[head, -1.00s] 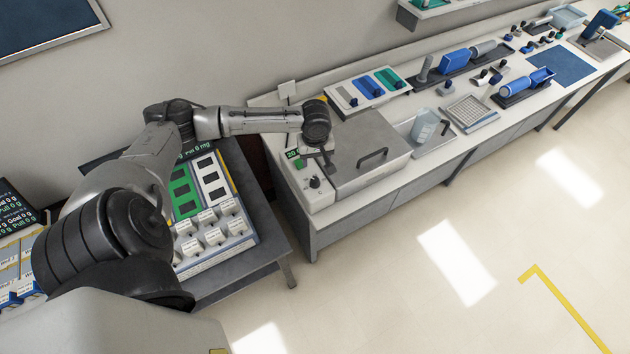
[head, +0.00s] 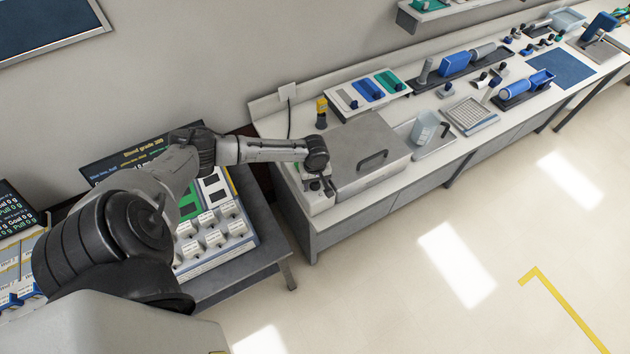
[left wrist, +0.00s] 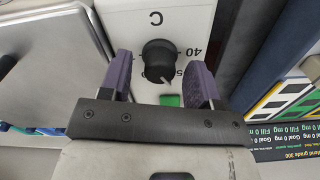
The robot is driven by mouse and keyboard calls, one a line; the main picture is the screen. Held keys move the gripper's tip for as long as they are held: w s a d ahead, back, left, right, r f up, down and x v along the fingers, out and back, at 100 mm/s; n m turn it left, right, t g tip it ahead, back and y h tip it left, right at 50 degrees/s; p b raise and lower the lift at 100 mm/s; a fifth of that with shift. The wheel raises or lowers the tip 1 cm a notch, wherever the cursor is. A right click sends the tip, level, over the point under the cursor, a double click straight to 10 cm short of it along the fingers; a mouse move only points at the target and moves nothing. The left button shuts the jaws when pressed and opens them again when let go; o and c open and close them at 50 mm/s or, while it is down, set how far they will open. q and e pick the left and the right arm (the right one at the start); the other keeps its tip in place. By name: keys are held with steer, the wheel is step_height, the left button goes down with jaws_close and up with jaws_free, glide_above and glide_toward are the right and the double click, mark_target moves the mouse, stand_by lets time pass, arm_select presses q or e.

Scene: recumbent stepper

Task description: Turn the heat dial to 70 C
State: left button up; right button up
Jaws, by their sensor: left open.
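The heat dial (left wrist: 160,57) is a round black knob with a pale pointer line on a white panel (left wrist: 192,15). The marks 40, a partly hidden 50 and C show around it. A green display (left wrist: 170,100) shows beside the dial; its reading cannot be made out. My left gripper (left wrist: 160,64) is open, its two purple fingers on either side of the dial with gaps showing; I cannot tell whether they reach its depth. In the head view my left gripper (head: 323,183) is over the bath's control panel (head: 318,205) and hides the dial. My right gripper is not in view.
The bath's grey metal lid (head: 368,145) with a dark handle (head: 372,160) is right beside the gripper. A yellow and black object (head: 321,112) stands behind it. A beaker (head: 424,127) in a tray is farther right. Floor in front of the bench is clear.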

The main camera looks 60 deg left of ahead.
arm_select(q)
steer(key=shift+f, duration=0.2)
steer(key=c, duration=0.9)
